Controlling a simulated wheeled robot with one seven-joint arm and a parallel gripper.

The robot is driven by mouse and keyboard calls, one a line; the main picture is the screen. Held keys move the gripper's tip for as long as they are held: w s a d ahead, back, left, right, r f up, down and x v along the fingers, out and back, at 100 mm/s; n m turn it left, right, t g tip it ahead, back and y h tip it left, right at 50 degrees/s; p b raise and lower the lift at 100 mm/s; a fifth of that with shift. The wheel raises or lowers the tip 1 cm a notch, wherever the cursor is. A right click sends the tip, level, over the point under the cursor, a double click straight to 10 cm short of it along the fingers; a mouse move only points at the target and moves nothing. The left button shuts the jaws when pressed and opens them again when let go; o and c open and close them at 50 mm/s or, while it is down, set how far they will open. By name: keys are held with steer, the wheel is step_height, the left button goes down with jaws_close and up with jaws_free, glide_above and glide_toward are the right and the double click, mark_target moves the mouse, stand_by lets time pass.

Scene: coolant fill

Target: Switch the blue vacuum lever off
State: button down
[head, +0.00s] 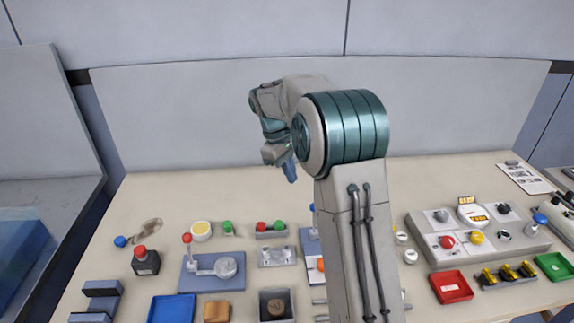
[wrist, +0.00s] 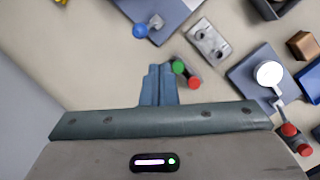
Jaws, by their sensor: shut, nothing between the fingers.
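A blue-knobbed lever (wrist: 140,31) stands on a blue-grey base plate (wrist: 178,18) at the top of the wrist view. In the head view only its blue knob (head: 312,207) and part of its plate (head: 309,244) show left of my arm, which hides the rest. My gripper (head: 290,172) is raised above the back of the bench, pointing down, left of my upper arm. In the wrist view my gripper (wrist: 158,70) has its blue fingers together and empty. It is apart from the lever, with the red and green buttons just beside its tips in that picture.
A red-knobbed lever (head: 187,239) on a similar plate stands at the left. A red-green button box (head: 270,235) and a metal block (head: 277,256) lie between the levers. Another blue knob (head: 120,241) is far left. A control panel (head: 435,258) stands right. The bench's back strip is clear.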

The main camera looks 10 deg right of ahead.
steer(key=shift+w+a+r, duration=0.2)
steer(key=shift+w+r, duration=0.2)
steer(key=shift+r, duration=0.2)
steer(key=shift+w+a+r, duration=0.15)
steer(key=shift+w+r, duration=0.25)
steer(key=shift+r, duration=0.15)
steer(key=s+r+m+t+y, duration=0.1)
steer(key=s+r+m, duration=0.15)
steer(key=s, duration=0.55)
steer(key=s+r+m+t, duration=0.1)
steer(key=s+r+t, duration=0.15)
steer(key=s, duration=0.55)
steer(key=s+f+m+t+y, duration=0.1)
steer(key=s+f+m, duration=0.1)
steer(key=s, duration=0.5)
steer(key=s+f+m+t, duration=0.1)
steer(key=s+m, duration=0.1)
steer(key=s, duration=0.6)
steer(key=shift+a+f+m+y, duration=0.35)
steer(key=shift+a+f+y, duration=0.05)
steer(key=shift+a, duration=0.05)
steer(key=shift+s, duration=0.1)
